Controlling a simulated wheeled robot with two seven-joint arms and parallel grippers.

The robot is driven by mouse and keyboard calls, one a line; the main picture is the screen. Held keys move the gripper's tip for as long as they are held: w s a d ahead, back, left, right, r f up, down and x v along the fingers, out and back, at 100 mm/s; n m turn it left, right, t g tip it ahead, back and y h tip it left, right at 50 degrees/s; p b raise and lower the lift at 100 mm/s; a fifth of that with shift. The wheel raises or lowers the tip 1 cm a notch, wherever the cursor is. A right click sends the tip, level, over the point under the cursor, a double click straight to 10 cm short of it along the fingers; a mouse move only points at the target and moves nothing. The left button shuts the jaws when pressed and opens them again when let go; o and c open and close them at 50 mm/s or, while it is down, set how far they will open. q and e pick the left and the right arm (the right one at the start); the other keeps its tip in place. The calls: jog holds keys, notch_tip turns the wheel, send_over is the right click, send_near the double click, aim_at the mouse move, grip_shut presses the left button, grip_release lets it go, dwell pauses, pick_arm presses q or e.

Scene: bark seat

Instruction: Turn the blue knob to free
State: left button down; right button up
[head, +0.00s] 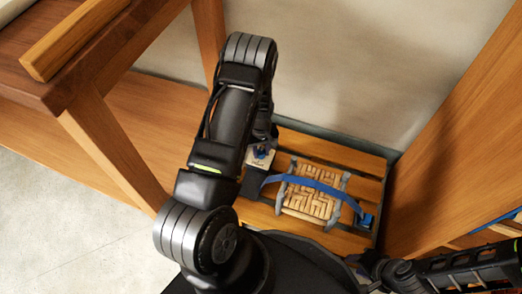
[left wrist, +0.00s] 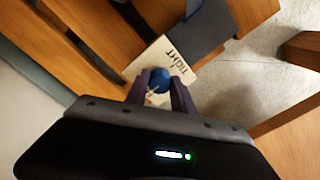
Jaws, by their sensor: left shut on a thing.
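The blue knob (left wrist: 161,80) sits on a pale plate (left wrist: 179,58) with dark lettering that seems to read "TIGHT" in the left wrist view. My left gripper (left wrist: 160,88) has its two fingers closed around the knob, one on each side. In the head view the knob (head: 262,153) shows small on the plate at the end of my left arm, and the arm hides part of the area around it. Part of my right arm (head: 440,272) shows at the lower right, dark and away from the knob; I cannot make out its fingers.
A woven bark seat (head: 310,203) lies on a slatted wooden bench (head: 350,157), with a blue strap (head: 318,184) across it. Wooden posts stand left and right. Bare floor (head: 60,220) shows at the lower left.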

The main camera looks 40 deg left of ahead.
aim_at(261, 152)
pick_arm(q)
jog(key=c, duration=1.1)
grip_release()
jog(key=shift+r, duration=0.1)
notch_tip(261, 152, up, 8)
jog(key=p, duration=0.3)
jog(key=shift+f, duration=0.2)
